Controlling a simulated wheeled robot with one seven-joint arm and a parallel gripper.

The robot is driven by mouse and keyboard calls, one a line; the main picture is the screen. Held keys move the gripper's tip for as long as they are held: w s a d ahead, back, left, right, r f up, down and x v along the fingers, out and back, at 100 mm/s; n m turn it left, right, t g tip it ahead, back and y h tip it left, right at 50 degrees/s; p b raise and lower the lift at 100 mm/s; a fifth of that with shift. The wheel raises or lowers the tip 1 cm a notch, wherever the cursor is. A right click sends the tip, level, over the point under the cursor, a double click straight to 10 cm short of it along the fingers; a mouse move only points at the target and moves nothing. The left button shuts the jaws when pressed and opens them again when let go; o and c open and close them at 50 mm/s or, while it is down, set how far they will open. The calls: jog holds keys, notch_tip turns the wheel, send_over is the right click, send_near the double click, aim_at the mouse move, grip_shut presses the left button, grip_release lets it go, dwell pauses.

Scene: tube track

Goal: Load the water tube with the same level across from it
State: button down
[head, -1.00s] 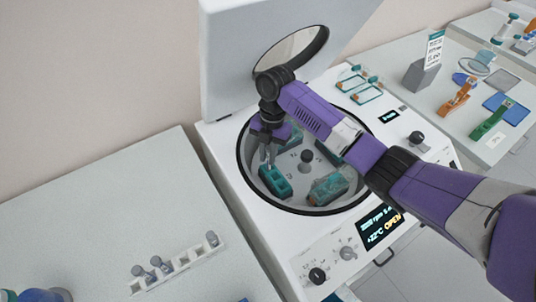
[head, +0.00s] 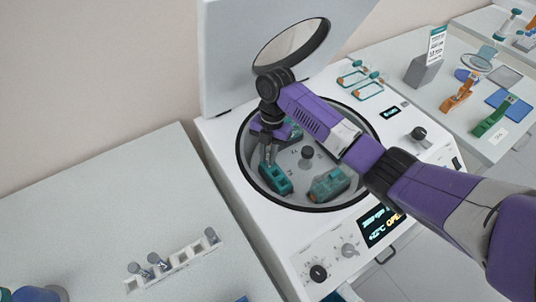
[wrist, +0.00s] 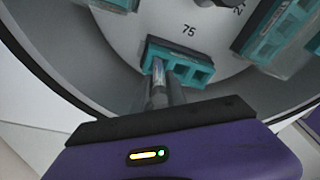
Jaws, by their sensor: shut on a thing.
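My gripper (head: 268,163) reaches down into the open centrifuge bowl from above. It is shut on a slim pale tube (wrist: 158,75), which shows between and beside the fingertips in the wrist view. The fingertips are at the near side of a teal bucket (wrist: 185,58) with several square cells, next to the number 75. The tube is over or in a left cell; how deep it sits is hidden. The same teal bucket (head: 276,180) is at the bowl's left front. Another teal bucket (head: 330,184) is at the right front. The tube's water level is too small to read.
A white rack (head: 182,262) with several grey-capped tubes stands on the left bench. The centrifuge lid (head: 235,60) is raised behind my arm. A dark hub (head: 307,153) stands mid-bowl. Teal-and-orange frames (head: 368,88) lie on the centrifuge's top right.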

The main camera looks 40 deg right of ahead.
jog(key=shift+f+b, duration=0.35)
jog(key=shift+f, duration=0.2)
jog(key=c, duration=1.3)
grip_release()
jog(key=shift+o, duration=0.2)
jog(key=shift+w+d+r+b, duration=0.1)
jog(key=shift+d+r+b, duration=0.15)
jog(key=shift+r, duration=1.05)
jog(key=shift+w+d+r+b, duration=0.1)
jog(key=shift+d+r+b, duration=0.1)
jog(key=shift+r, duration=1.05)
jog(key=shift+w+d+r+b, duration=0.1)
jog(key=shift+d+r+b, duration=0.15)
jog(key=shift+r, duration=1.05)
jog(key=shift+s, duration=0.2)
